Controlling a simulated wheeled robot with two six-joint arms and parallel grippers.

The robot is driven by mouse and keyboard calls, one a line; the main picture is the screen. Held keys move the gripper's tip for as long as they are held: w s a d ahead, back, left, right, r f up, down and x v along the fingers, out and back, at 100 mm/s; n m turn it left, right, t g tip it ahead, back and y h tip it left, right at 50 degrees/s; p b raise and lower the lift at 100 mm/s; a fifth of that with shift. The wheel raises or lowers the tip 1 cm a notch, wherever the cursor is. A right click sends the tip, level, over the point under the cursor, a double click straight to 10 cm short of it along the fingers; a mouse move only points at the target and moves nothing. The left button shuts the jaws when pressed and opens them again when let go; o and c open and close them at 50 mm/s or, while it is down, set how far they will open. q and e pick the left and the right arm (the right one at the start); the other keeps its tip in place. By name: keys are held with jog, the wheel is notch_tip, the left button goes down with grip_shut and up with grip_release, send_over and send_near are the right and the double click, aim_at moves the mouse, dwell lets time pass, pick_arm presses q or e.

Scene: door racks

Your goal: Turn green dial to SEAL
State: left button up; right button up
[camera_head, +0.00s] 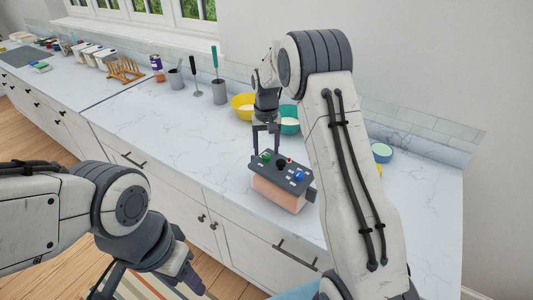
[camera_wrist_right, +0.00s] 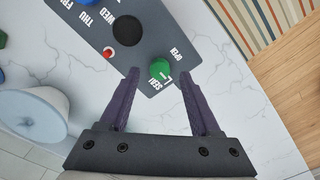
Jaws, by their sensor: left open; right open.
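The green dial (camera_head: 266,156) sits at the left end of a dark panel (camera_head: 262,177) on a pinkish box (camera_head: 280,193). In the right wrist view the green dial (camera_wrist_right: 159,67) lies between the fingertips of my right gripper (camera_wrist_right: 158,75), which is open with a gap on both sides. The printed word SEAL is beside the dial at lower left and OPEN at upper right. A small pale mark shows on the dial's lower side. My right gripper (camera_head: 265,143) points down over the dial. My left gripper (camera_head: 150,284) is open, low in front of the counter.
A black knob (camera_wrist_right: 127,30), a red button (camera_wrist_right: 107,53) and a blue dial (camera_head: 299,175) share the panel. A yellow bowl (camera_head: 243,105) and a teal bowl (camera_head: 289,121) stand behind. The counter left of the box is clear.

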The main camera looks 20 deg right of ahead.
aim_at(266, 156)
pick_arm(q)
notch_tip(266, 156, down, 2)
jog(key=shift+f+b, duration=0.1)
jog(key=shift+b, duration=0.75)
pick_arm(e)
notch_tip(266, 156, up, 9)
jog(key=shift+f, duration=0.2)
